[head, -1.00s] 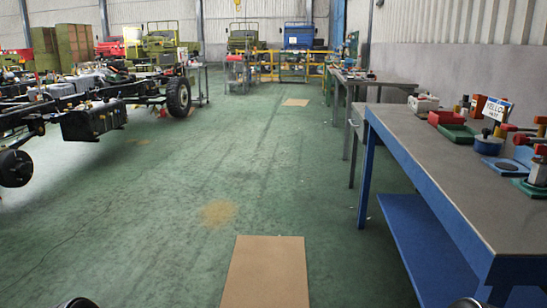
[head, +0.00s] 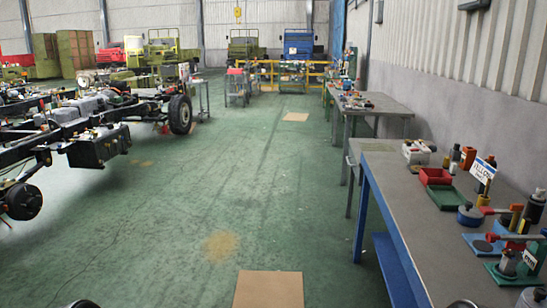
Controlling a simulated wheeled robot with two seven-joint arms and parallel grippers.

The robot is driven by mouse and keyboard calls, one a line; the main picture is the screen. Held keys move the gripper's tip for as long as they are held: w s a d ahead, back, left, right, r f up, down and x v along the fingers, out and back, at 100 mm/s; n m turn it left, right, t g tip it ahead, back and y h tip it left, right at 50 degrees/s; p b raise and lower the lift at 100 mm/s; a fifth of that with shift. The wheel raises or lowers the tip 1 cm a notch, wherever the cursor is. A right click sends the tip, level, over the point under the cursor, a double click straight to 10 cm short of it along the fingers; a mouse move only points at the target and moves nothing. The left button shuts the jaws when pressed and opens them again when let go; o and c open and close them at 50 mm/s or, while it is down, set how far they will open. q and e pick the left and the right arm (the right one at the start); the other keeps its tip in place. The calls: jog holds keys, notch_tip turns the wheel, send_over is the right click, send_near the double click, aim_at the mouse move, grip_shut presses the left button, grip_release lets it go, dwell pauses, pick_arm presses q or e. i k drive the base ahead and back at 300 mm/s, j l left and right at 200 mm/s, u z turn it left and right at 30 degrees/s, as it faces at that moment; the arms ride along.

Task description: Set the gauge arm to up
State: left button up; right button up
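On the blue-legged bench at the right stand what look like two gauge stands with red arms. The nearer one has a green base (head: 505,272) and a red arm (head: 518,238), also roughly level. I cannot tell which is the task's gauge. A small white label (head: 530,259) stands by the nearer one. Neither gripper shows; only dark rounded parts, probably mine, show at the bottom edge.
A brown mat (head: 268,290) lies ahead on open green floor. A truck chassis (head: 98,148) stands left.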

aim_at(491, 237)
jog(key=z, duration=1.35)
